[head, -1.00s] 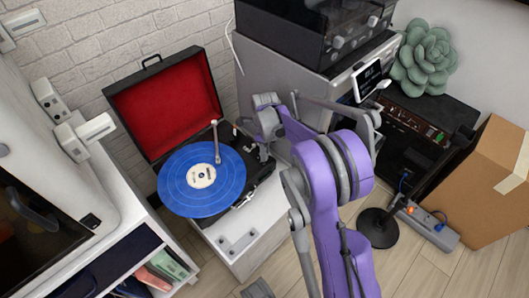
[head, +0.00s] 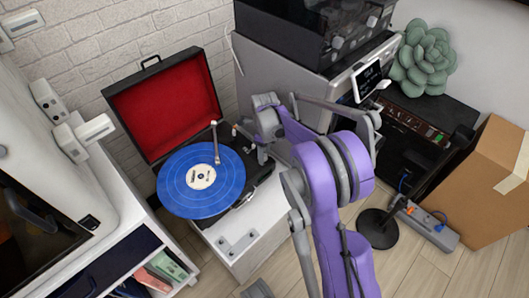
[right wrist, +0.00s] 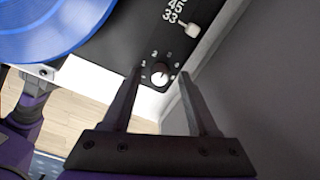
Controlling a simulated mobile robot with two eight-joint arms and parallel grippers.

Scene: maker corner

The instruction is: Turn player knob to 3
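The record player (head: 258,172) stands open on a white cabinet, with a blue record (head: 190,190) on it. Its small dark round knob (right wrist: 160,73) has a pale mark and shows in the right wrist view, on the black deck near the edge.
The tonearm (head: 215,142) lies over the record, and the red-lined lid (head: 165,105) stands open behind. A white slider (right wrist: 193,30) with printed numbers sits near the knob. A grey machine (head: 300,85) stands close on the right.

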